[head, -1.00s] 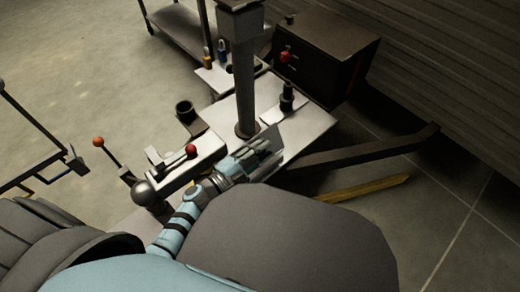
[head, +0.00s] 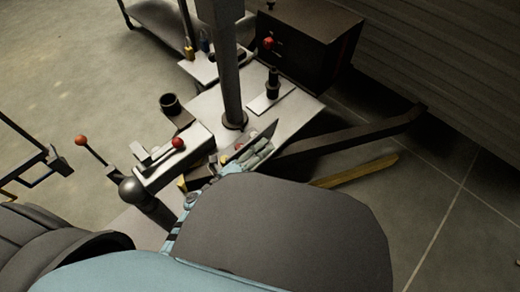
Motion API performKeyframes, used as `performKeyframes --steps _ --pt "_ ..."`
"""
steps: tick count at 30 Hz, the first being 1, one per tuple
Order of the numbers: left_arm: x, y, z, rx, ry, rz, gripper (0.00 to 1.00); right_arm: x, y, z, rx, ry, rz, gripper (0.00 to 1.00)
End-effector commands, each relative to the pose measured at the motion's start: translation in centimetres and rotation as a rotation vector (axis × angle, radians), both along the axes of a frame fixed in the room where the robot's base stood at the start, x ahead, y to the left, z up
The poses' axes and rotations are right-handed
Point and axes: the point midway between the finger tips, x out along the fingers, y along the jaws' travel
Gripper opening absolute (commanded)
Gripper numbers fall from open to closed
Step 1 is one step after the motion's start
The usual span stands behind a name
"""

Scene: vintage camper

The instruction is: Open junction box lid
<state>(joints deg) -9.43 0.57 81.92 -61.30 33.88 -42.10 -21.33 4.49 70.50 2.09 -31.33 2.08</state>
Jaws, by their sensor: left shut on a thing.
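My left gripper (head: 252,158) reaches in from the lower left, partly hidden behind my own dark arm link. Its fingers lie against a thin dark grey plate that looks like the junction box lid (head: 262,137), and it is shut on it. The lid stands tilted up, edge toward the upper right. Beside it, small red and yellowish parts (head: 224,158) show where the box seems to be open. Most of the box is hidden by my arm. My right gripper is not in view.
A grey post (head: 225,80) rises from the pale metal plate (head: 205,103) just behind. A lever with a red knob (head: 178,143) and a ball hitch (head: 132,189) stand to the left. A dark cabinet (head: 318,50) stands at the back. Open floor (head: 60,80) lies left.

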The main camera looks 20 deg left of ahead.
Motion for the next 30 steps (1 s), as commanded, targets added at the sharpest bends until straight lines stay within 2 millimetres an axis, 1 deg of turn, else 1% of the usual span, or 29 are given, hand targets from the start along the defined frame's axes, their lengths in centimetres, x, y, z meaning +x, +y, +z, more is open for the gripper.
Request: performKeyframes --steps 12,13,15,17,26,28,30 --pt "-0.1 -0.1 -0.2 0.006 0.001 0.000 0.00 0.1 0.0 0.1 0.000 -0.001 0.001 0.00" --pt "-0.1 -0.1 -0.2 0.006 0.001 0.000 0.28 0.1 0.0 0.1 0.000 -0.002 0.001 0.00" --pt "-0.1 -0.1 -0.2 0.006 0.001 0.000 0.39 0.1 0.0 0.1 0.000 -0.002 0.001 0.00" --pt "-0.1 0.0 -0.2 0.006 0.000 0.000 0.48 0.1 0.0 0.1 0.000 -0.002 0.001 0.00" --pt "-0.2 0.0 -0.1 0.007 -0.002 0.000 0.48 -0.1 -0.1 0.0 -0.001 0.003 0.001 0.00" --pt "-0.7 0.3 -0.1 0.007 -0.002 0.000 0.48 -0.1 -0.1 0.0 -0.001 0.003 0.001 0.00" --pt "-1.7 0.9 -0.2 0.009 0.000 0.000 0.48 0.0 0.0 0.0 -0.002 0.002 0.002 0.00"
